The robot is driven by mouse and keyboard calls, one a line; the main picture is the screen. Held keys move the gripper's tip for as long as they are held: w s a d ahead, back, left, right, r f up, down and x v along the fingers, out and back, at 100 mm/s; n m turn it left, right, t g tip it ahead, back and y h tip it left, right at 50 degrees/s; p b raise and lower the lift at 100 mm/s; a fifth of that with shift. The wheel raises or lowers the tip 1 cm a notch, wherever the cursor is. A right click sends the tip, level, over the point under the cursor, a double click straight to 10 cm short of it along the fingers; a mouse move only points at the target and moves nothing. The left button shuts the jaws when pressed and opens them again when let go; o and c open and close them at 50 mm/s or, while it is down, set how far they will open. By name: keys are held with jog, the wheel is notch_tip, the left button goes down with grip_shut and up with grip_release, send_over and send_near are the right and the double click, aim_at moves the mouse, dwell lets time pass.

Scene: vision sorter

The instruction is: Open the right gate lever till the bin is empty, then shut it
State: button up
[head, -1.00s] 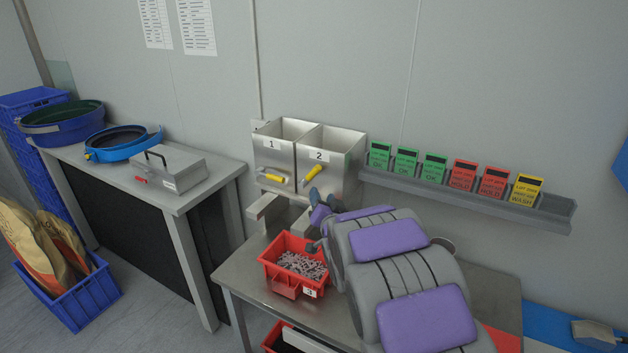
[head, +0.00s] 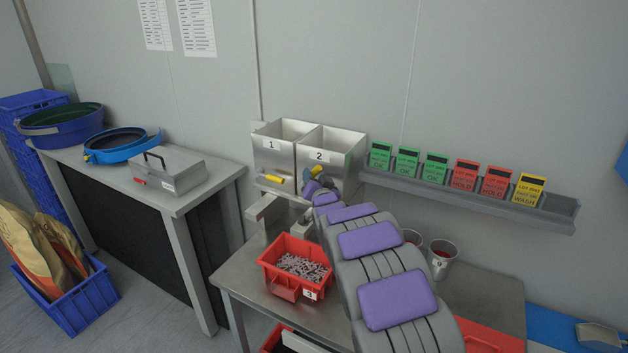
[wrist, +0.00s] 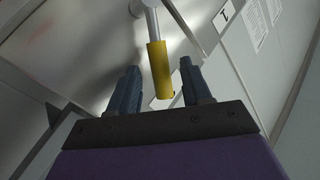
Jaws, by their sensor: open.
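The right bin (head: 343,158), labelled 2, is a grey metal hopper on the wall. Its gate lever has a yellow handle (head: 316,171), partly hidden by my gripper (head: 311,184). In the wrist view the yellow handle (wrist: 160,70) hangs from a metal shaft and lies between the two dark fingers of my gripper (wrist: 158,88). The fingers are apart, with a gap on each side of the handle. How full the bin is cannot be seen. A red crate (head: 268,263), marked 3, holds small grey parts on the table below.
The left bin (head: 268,160), labelled 1, with its own yellow lever (head: 272,179), adjoins on the left. Two cups (head: 442,262) stand right of my arm on the metal table (head: 236,277). A rail of coloured cards (head: 460,190) runs along the wall.

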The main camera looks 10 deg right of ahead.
jog(key=shift+w, duration=0.15)
jog(key=shift+c, duration=0.5)
grip_shut()
